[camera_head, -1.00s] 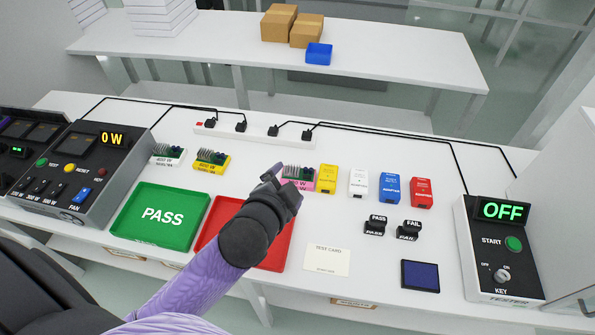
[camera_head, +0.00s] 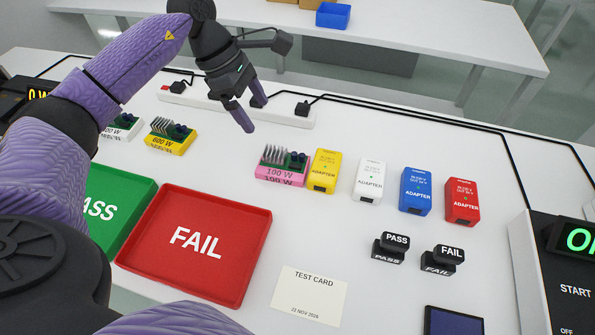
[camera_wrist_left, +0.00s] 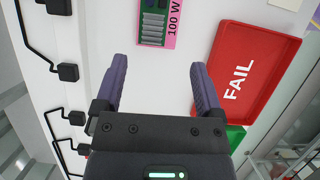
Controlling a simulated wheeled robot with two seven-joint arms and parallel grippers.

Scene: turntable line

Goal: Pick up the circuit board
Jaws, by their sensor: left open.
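A green circuit board on a pink 100 W base (camera_head: 281,166) stands on the white table beside the yellow adapter. In the left wrist view this pink-based board (camera_wrist_left: 155,24) shows past the fingertips, between their lines. Another board on a yellow 600 W base (camera_head: 171,136) and one on a white base (camera_head: 122,128) stand further left. My left gripper (camera_head: 251,112) is open and empty, above the table near the power strip, up and left of the pink-based board. It also shows open in the left wrist view (camera_wrist_left: 159,68). My right gripper is out of view.
A red FAIL tray (camera_head: 200,275) and a green PASS tray (camera_head: 135,190) lie in front. Yellow (camera_head: 323,171), white (camera_head: 369,180), blue (camera_head: 415,191) and red (camera_head: 462,202) adapters stand right of the pink-based board. A power strip (camera_head: 296,118) with black plugs and cables runs behind.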

